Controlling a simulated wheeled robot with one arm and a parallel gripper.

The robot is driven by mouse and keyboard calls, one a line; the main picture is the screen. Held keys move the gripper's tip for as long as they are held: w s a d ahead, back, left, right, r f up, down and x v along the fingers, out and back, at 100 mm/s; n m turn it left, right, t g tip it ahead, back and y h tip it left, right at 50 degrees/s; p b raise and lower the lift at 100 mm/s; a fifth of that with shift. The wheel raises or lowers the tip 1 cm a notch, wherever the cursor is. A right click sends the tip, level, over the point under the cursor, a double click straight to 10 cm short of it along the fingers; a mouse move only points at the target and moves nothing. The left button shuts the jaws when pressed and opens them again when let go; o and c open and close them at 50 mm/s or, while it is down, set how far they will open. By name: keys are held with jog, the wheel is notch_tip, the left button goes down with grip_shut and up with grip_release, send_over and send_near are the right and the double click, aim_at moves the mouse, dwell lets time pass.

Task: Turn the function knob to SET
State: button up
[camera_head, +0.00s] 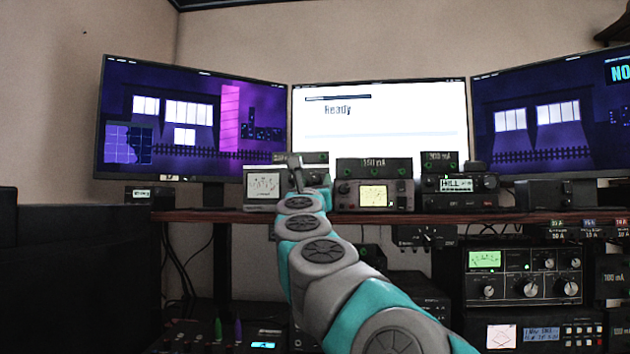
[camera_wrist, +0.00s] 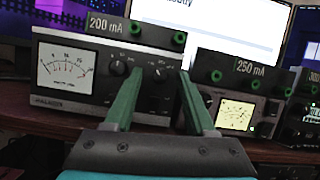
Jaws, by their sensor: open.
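The right knob appears between the fingertips; contact cannot be told. In the head view my gripper (camera_head: 295,168) is small.
A second meter unit (camera_wrist: 235,112) with a yellow dial stands to the right, close by. Boxes with green sockets, one a 200 mA box (camera_wrist: 110,25), sit on top of the units. Monitors (camera_head: 380,120) stand behind. A larger tuner panel (camera_head: 525,275) is at lower right.

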grip_shut()
dwell(0.4)
